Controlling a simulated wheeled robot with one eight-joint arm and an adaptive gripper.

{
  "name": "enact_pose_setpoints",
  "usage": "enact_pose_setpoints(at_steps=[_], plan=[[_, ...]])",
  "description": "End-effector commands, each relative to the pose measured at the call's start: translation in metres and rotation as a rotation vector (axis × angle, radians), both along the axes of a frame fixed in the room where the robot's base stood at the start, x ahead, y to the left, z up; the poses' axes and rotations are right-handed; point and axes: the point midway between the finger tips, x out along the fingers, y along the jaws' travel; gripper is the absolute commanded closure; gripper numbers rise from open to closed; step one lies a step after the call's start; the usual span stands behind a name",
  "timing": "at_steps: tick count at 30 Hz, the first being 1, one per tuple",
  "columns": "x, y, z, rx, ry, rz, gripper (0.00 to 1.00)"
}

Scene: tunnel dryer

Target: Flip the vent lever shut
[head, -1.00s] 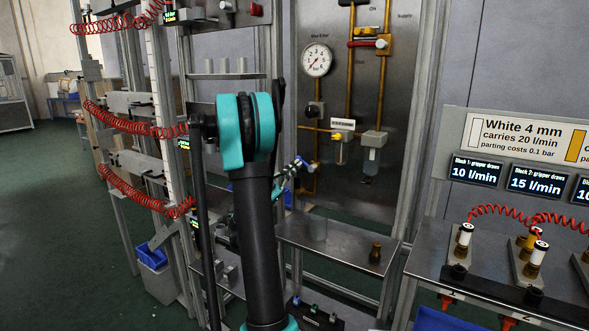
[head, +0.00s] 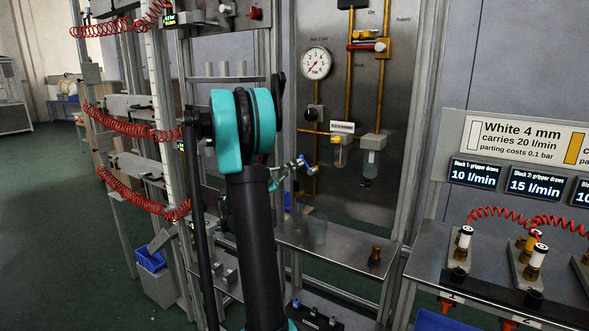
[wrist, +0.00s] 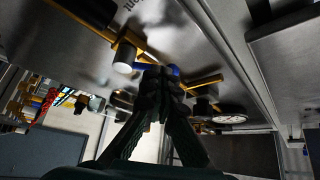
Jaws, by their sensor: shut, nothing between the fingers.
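A small blue lever (wrist: 172,70) shows at the tips of my gripper (wrist: 160,78) in the wrist view, beside a brass pipe. In the head view a blue piece (head: 302,161) shows by the low end of the panel's left pipe, close to my gripper's end. I take it for the vent lever, but no label on it is readable. My gripper is shut and empty, its tips at or very near the lever. I cannot tell whether they touch. My arm hides part of the panel's lower left.
The panel carries a round pressure gauge (head: 316,63), a red lever (head: 362,47) and a valve with a yellow knob (head: 338,138). A metal shelf (head: 340,252) with a brass fitting (head: 375,255) lies below. Red coiled hoses (head: 140,128) hang at the left.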

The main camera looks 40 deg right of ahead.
Motion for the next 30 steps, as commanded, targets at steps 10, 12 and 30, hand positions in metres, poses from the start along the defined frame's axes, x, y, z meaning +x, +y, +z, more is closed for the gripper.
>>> enact_pose_setpoints(at_steps=[10,12,30], plan=[[-0.010,-0.004,0.014,0.123,-0.295,0.000,1.00],[-0.012,-0.005,0.015,0.144,-0.346,-0.001,1.00],[-0.022,-0.010,0.021,0.194,-0.471,0.001,1.00]])
